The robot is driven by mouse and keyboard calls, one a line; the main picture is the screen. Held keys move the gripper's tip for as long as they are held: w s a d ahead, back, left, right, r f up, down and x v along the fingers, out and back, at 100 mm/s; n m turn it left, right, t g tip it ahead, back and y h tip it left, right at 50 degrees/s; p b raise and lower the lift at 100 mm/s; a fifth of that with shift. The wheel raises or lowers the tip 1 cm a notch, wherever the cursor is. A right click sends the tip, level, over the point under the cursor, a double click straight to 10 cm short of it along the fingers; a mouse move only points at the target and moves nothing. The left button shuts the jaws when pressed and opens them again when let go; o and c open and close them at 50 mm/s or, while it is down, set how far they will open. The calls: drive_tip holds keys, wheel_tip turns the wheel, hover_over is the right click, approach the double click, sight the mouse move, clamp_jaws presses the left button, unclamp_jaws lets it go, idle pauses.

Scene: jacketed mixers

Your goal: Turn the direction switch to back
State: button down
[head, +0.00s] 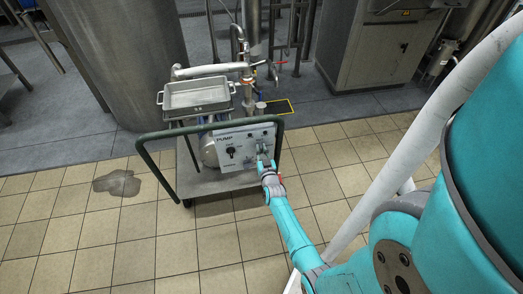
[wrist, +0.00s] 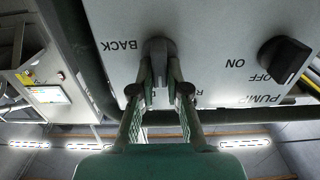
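The direction switch (wrist: 159,50) is a grey knob on the pump's pale panel, seen upside down in the wrist view. Its grip runs about up and down in that picture. The word BACK is printed to its left; another label below it is mostly hidden by my fingers, with only an R and a D showing. My gripper (wrist: 162,76) has its two green fingertips on either side of the grip, apparently touching it. In the head view, my gripper (head: 263,163) is at the right part of the pump panel (head: 237,164), hiding the switch.
A black PUMP ON/OFF knob (wrist: 284,59) sits on the same panel, beside the switch. The pump stands on a cart with a green rail (head: 160,136), which also carries a metal tray (head: 196,95). A large steel vessel (head: 120,60) stands behind.

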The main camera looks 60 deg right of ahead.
drive_tip(key=shift+m, duration=0.4)
drive_tip(key=m, duration=0.7)
drive_tip(key=f+m, duration=0.1)
drive_tip(key=m, duration=1.3)
drive_tip(key=shift+s+d+f, duration=0.25)
drive_tip(key=shift+s+d, duration=0.05)
drive_tip(key=shift+s, duration=0.1)
drive_tip(key=c, duration=1.2)
unclamp_jaws()
drive_tip(key=shift+o, duration=0.2)
